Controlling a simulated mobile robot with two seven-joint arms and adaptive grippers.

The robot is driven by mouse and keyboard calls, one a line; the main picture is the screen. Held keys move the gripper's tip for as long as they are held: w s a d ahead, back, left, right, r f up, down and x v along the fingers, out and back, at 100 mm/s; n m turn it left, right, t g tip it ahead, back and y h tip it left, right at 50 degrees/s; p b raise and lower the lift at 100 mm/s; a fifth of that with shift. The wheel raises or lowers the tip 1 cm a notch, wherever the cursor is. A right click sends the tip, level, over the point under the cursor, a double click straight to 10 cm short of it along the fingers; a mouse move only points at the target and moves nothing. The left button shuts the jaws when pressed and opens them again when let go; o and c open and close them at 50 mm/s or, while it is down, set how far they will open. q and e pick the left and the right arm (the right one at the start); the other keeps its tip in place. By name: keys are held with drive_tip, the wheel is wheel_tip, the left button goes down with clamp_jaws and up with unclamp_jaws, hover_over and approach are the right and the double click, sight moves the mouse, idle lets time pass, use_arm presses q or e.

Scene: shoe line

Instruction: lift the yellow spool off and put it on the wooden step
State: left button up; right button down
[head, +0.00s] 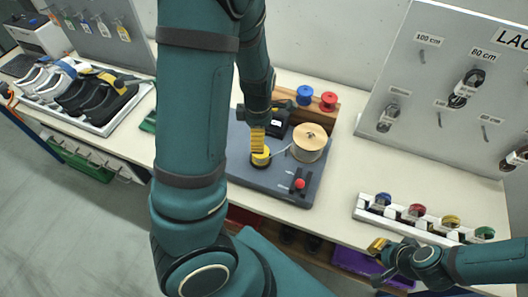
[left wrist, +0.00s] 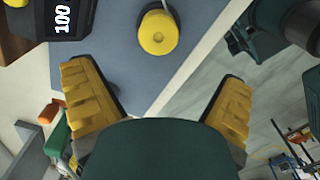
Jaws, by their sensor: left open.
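The yellow spool (head: 261,158) stands on the grey-blue board (head: 240,150), in front of the black counter device. In the left wrist view the yellow spool (left wrist: 158,33) is at the top, beyond the fingertips, with a pale strand at its upper edge. My left gripper (left wrist: 163,100) is open, with nothing between its fingers; in the head view its fingers (head: 258,138) overlap the spool's far side. The wooden step (head: 324,119) is at the back of the board, bearing a blue spool (head: 305,95) and a red spool (head: 328,101). My right gripper (head: 378,246) is by the table's front edge; its finger gap is unclear.
A large tan reel (head: 309,142) stands right of the yellow spool, and a red button (head: 299,184) is at the board's front. A white rack (head: 365,213) of coloured spools is near my right gripper. A shoe tray (head: 105,128) lies left. Bare table lies right of the board.

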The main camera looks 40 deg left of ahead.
sight(262, 155)
use_arm(q)
wheel_tip(262, 155, down, 6)
drive_tip(key=shift+b, duration=0.8)
drive_tip(key=shift+w+d+f+b, duration=0.2)
drive_tip(key=shift+f+b, duration=0.15)
drive_tip(key=shift+f, duration=1.05)
drive_tip(key=shift+w+d+f+b, duration=0.15)
drive_tip(key=shift+f+b, duration=0.15)
drive_tip(key=shift+f, duration=1.1)
drive_tip(key=shift+a, duration=0.1)
drive_tip(key=c, duration=1.4)
